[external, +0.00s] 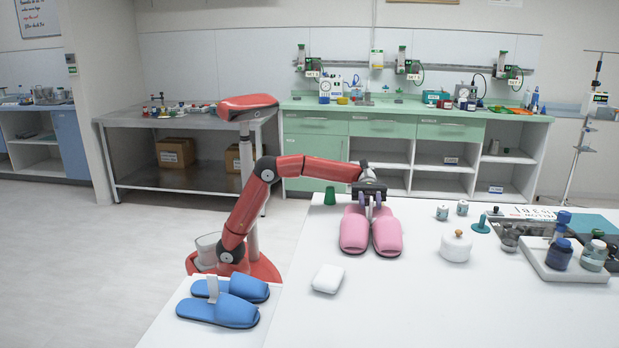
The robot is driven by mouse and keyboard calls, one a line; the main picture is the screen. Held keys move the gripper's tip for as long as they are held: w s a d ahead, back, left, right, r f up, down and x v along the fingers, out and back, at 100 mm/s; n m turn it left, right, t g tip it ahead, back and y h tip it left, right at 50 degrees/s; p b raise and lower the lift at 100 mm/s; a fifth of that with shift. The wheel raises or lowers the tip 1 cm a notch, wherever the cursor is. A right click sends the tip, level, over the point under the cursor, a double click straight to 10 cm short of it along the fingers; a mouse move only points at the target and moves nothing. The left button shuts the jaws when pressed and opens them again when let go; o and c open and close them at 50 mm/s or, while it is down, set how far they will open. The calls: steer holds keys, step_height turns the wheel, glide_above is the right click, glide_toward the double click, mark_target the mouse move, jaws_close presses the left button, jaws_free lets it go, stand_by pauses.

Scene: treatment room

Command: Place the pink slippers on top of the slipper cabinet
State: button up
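The pair of pink slippers (354,233) lies on the white table (430,310), side by side, toes toward the camera. My gripper (370,207) points down at the rear of the pair, fingers close around the upright tab between the two slippers. Whether the fingers are closed on it is too small to tell. The slippers appear to rest on the table. A pair of blue slippers (217,311) with a pale upright tab sits on a white top (165,333) at lower left, beside the table; this may be the slipper cabinet. Its front is out of view.
A white soap-like block (328,279) lies in front of the pink slippers. A green cup (330,196) stands behind them to the left. A white lidded jar (456,246) and a tray of bottles (565,267) stand to the right. The table's front middle is clear.

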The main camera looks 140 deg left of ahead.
mark_target(371, 206)
steer(key=x, duration=0.3)
steer(key=shift+w+d+r, duration=0.15)
steer(key=shift+w+d, duration=0.05)
steer(key=shift+w, duration=0.1)
jaws_close()
